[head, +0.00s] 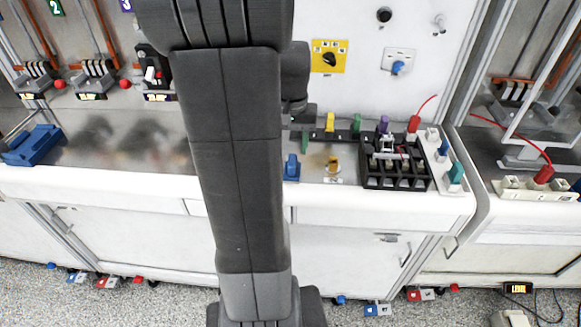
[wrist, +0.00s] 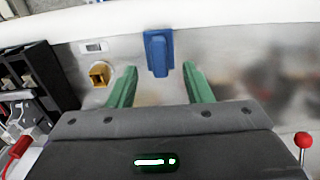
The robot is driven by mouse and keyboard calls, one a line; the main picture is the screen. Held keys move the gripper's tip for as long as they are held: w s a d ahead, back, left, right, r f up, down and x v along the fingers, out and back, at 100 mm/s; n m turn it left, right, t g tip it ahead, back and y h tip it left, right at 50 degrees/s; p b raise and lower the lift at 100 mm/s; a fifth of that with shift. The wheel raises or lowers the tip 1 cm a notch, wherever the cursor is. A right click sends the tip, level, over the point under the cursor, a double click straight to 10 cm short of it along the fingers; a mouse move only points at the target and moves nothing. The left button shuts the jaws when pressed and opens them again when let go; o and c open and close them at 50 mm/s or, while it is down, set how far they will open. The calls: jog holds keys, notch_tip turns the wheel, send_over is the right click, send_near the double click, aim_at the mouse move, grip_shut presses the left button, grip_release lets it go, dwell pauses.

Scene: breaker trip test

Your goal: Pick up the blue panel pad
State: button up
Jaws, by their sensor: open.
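The blue panel pad (wrist: 158,52) is a small upright-looking blue block on the metal counter top, near its white front edge. In the head view the blue pad (head: 291,168) shows just right of my arm. My gripper (wrist: 159,72) is open, with its two green fingers apart. In the wrist view the pad appears between and just beyond the fingertips, with clear space on both sides and no visible contact. In the head view my arm hides most of the gripper; one green finger shows behind the pad.
A yellow pad (head: 333,168) sits right of the blue one. A black divided tray (head: 396,180) stands further right, near a red probe (head: 414,124). Yellow, green and purple pieces stand behind. A larger blue object (head: 33,145) lies far left. The counter between is bare.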

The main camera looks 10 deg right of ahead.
jog(key=shift+w+a+f, duration=0.15)
jog(key=shift+w+f, duration=0.15)
jog(key=shift+f, duration=0.35)
jog(key=shift+s+f, duration=0.1)
jog(key=shift+f, duration=0.2)
jog(key=shift+d+f+p, duration=0.15)
jog(key=shift+f+p, duration=0.1)
jog(key=shift+f, duration=0.9)
jog(key=shift+d+f+p, duration=0.15)
jog(key=shift+f+p, duration=0.1)
jog(key=shift+f, duration=0.85)
grip_shut()
